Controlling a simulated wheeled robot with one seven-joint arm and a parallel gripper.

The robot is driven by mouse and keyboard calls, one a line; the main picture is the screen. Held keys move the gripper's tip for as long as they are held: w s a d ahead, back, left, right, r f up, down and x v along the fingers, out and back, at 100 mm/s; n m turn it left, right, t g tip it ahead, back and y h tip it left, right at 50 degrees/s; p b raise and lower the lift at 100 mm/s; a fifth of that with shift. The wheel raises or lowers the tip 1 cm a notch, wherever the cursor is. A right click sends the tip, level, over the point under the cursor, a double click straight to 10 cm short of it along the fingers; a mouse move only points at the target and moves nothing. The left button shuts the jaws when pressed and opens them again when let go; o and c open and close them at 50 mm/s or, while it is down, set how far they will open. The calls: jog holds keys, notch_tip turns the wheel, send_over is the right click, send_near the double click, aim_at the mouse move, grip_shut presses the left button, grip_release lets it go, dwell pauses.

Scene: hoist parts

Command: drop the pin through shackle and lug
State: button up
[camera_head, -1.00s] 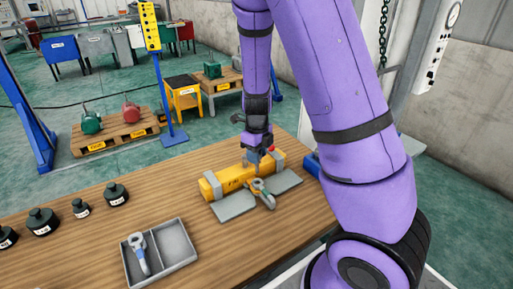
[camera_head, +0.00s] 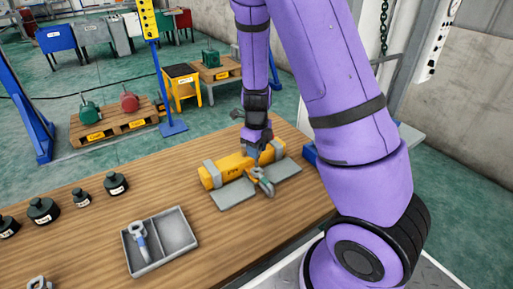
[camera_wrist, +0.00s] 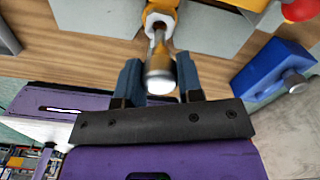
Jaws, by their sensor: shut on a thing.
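A yellow beam (camera_head: 220,172) with grey bands lies on grey plates on the table. The pin points toward a yellow part with a pale ring (camera_wrist: 160,20). The lug hole is hidden, so I cannot tell whether the pin is inside it.
Several black weights (camera_head: 116,184) stand at the left. A blue block (camera_wrist: 270,75) and a red rounded thing (camera_wrist: 302,8) are at the right in the wrist view.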

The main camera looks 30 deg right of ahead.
aim_at(256, 167)
jog(key=shift+f, duration=2.85)
jog(key=o, duration=1.2)
jog(key=shift+c, duration=0.2)
jog(key=shift+r, duration=0.1)
notch_tip(256, 167, up, 11)
jog(key=shift+f, duration=0.2)
